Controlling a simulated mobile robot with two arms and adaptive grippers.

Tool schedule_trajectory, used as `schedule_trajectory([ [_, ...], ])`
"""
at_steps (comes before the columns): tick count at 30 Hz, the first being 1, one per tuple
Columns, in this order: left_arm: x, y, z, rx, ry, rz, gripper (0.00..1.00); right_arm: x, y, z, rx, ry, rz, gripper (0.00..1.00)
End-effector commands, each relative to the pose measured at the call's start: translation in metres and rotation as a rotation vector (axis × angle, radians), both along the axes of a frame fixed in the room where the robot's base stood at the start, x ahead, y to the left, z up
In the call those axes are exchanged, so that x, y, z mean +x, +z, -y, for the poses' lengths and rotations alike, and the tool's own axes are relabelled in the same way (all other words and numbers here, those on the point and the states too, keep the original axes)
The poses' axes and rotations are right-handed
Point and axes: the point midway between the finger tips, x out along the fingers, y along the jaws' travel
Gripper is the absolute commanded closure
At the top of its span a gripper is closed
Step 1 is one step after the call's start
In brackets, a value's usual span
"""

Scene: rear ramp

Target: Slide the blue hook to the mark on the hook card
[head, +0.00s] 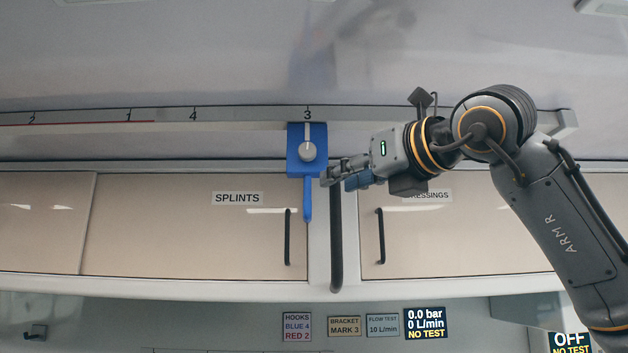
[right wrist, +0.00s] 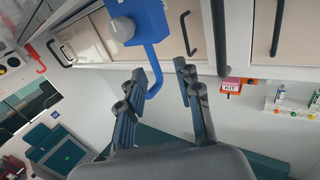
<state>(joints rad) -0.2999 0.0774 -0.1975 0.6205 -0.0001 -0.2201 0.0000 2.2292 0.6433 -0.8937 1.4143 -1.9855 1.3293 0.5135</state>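The blue hook (head: 307,160) hangs from the ceiling rail (head: 240,115) under the number 3. It has a square block with a pale round knob (head: 308,151) and a stem pointing down. The hook card (head: 297,327) reads "HOOKS BLUE 4 RED 2". Mark 4 (head: 193,115) is on the rail, left of the hook. My right gripper (head: 331,176) is just right of the hook's block. In the right wrist view its fingers (right wrist: 158,84) are apart, and the hook's stem (right wrist: 154,68) shows near the left finger; contact is unclear. My left gripper is not in view.
Cabinet doors labelled SPLINTS (head: 237,198) and DRESSINGS lie below the rail. A dark vertical grab bar (head: 336,245) stands right of the hook. The rail left of the hook looks clear up to mark 4; mark 1 (head: 129,115) is farther left.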

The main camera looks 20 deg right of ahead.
Motion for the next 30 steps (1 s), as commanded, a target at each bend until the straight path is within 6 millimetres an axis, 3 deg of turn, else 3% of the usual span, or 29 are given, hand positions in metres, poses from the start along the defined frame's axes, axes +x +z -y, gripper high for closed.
schedule_trajectory([
  [4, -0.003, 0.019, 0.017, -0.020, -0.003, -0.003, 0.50, 0.032, 0.004, -0.012, -0.003, 0.003, -0.004, 0.66],
  [10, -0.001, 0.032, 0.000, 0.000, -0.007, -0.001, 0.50, 0.061, 0.003, -0.021, -0.002, 0.003, -0.003, 0.66],
  [16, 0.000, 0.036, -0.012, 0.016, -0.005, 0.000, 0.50, 0.073, 0.000, -0.025, -0.002, 0.003, -0.002, 0.66],
  [24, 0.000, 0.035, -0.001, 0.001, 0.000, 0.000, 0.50, 0.073, 0.000, -0.025, -0.001, 0.004, -0.001, 0.66],
  [29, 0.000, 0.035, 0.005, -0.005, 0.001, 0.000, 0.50, 0.073, 0.000, -0.025, -0.001, 0.004, -0.001, 0.98],
  [30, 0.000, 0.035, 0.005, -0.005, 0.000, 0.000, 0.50, 0.073, 0.000, -0.025, -0.001, 0.004, -0.001, 1.00],
])
